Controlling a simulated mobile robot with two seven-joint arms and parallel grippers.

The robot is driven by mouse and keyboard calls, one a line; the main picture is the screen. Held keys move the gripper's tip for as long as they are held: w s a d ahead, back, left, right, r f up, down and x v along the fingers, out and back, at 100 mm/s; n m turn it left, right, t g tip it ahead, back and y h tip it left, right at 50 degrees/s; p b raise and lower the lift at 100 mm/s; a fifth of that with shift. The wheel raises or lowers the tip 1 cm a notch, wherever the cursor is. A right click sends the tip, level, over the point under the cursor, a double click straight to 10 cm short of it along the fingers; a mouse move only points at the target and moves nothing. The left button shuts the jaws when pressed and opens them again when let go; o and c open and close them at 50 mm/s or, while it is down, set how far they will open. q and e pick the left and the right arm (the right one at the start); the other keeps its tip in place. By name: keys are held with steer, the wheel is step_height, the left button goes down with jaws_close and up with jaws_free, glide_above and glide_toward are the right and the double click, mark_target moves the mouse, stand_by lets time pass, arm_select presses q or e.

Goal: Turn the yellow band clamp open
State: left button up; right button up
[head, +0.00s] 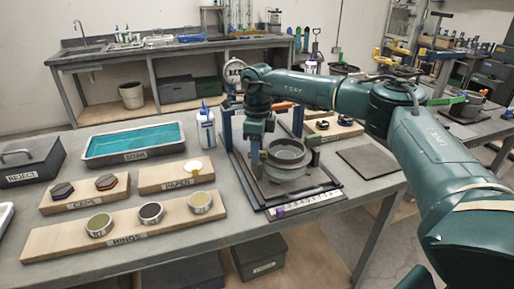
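My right arm reaches in from the right, and its gripper (262,156) points down at the left rim of a round grey pot (288,153). The pot sits in a dark frame (327,190) on the table. The fingers are small and dark here, so I cannot tell whether they are open or shut, or touching the pot. A small dark green block (314,157) shows at the pot's right side. I cannot make out a yellow band clamp on the pot; part of its left side is hidden by the gripper. My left gripper is out of view.
A white bottle (205,132) stands left of the frame. A teal-filled tray (133,143), a wooden board with round rings (65,243) and a dark reject box (32,163) lie further left. A dark flat mat (371,163) lies to the right.

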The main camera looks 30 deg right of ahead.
steer(key=shift+c, duration=0.6)
jaws_close()
